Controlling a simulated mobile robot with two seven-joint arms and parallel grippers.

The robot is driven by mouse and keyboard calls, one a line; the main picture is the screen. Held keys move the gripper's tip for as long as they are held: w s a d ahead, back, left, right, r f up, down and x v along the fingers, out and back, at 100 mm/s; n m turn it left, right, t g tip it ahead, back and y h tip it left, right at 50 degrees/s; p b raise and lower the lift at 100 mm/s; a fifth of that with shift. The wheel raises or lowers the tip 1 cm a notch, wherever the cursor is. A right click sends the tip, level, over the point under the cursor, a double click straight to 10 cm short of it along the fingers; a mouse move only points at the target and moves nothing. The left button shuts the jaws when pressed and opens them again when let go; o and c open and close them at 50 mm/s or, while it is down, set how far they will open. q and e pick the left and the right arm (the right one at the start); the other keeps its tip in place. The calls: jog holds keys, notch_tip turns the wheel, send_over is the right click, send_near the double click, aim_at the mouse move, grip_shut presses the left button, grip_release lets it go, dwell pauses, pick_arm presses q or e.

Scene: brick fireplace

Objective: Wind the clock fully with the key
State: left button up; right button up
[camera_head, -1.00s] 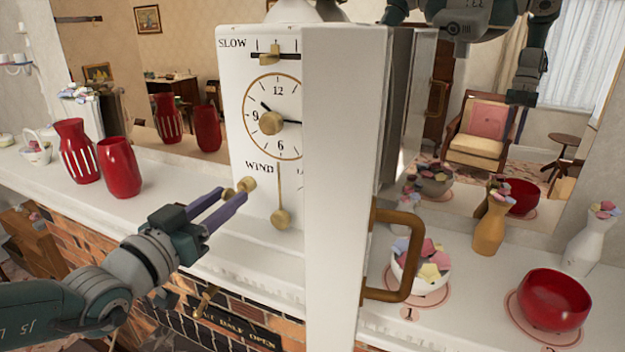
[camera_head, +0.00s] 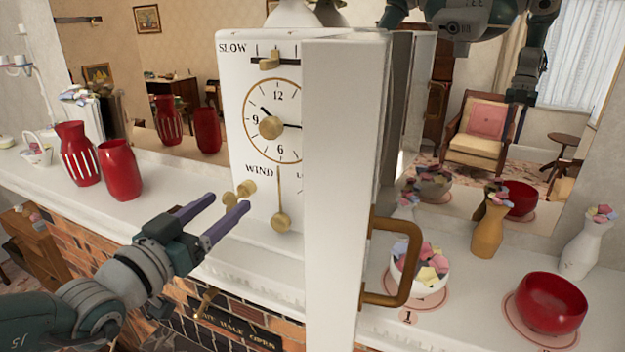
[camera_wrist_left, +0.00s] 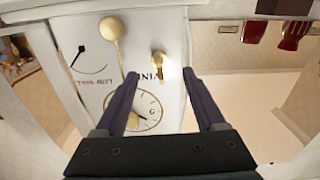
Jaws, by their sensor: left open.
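The white clock (camera_head: 258,190) stands on the mantel with its front door (camera_head: 345,160) swung open toward me. The door has a wooden handle (camera_head: 412,262). A brass key (camera_head: 246,188) sticks out of the clock face under the word WIND; it also shows in the left wrist view (camera_wrist_left: 158,64). My left gripper (camera_head: 229,202) is open, with its purple fingertips close to the key. In the left wrist view the key appears just beyond and between the fingertips, and I see no grip on it. My right gripper is not clearly in view.
A brass pendulum (camera_head: 281,220) hangs right of the key. Two red vases (camera_head: 120,170) stand left on the mantel (camera_head: 185,195). Right of the door are a candy bowl (camera_head: 405,268), a red bowl (camera_head: 552,300) and vases. A mirror (camera_head: 450,205) backs the mantel.

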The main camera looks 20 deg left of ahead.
aim_at(224, 202)
pick_arm(q)
jog(key=shift+s+a+r+p, duration=0.15)
jog(key=shift+s+p, duration=0.9)
jog(key=shift+s, duration=0.7)
jog(key=shift+s+a+p, duration=0.1)
jog(key=shift+s+p, duration=0.45)
jog(key=shift+s, duration=0.7)
